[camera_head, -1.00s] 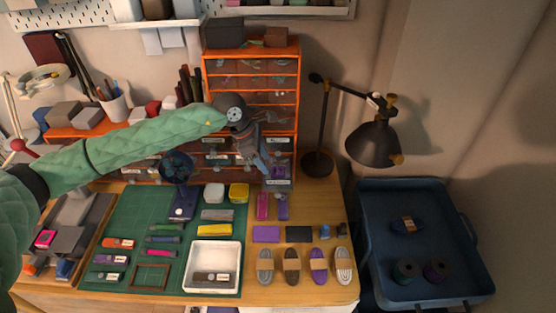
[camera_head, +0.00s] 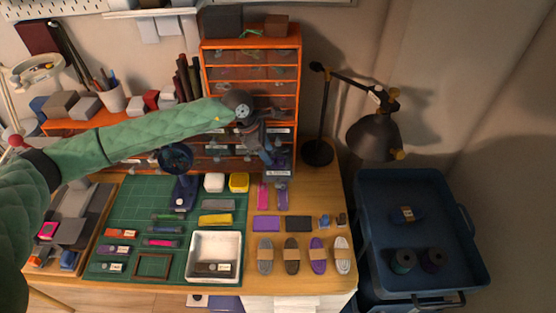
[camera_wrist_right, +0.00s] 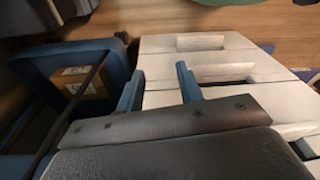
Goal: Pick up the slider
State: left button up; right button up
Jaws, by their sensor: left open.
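I cannot tell which object is the slider. Small pieces by the drawer cabinet are a pink one (camera_head: 262,196) and a purple one (camera_head: 282,200), upright in the picture on the desk. My left gripper (camera_head: 272,160) is open, in front of the lower right of the orange cabinet, just above the purple piece. Its fingers are small and partly lost against the drawers. My right gripper (camera_wrist_right: 160,90) shows only in the right wrist view. Its two blue fingers are apart with nothing between them, in front of white drawer fronts (camera_wrist_right: 215,72).
The orange drawer cabinet (camera_head: 298,90) stands behind. A green mat (camera_head: 130,205) holds tools and a white tray (camera_head: 216,235). Several cord bundles (camera_head: 265,255) lie at the front right. A black lamp (camera_head: 318,150) and a blue trolley (camera_head: 460,265) stand to the right.

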aim_at(278, 163)
pick_arm(q)
jog(key=shift+p+x, duration=0.7)
jog(key=shift+x, duration=0.9)
pick_arm(e)
jog(key=shift+s+d+f, duration=0.15)
jog(key=shift+d+f, duration=0.05)
jog(key=shift+f, duration=0.55)
jog(key=shift+s+d+f, duration=0.2)
jog(key=shift+d+f, duration=0.05)
jog(key=shift+f, duration=0.45)
jog(key=shift+s+d+f, duration=0.15)
jog(key=shift+d+f, duration=0.05)
jog(key=shift+f, duration=0.55)
pick_arm(q)
jog(key=c, duration=0.7)
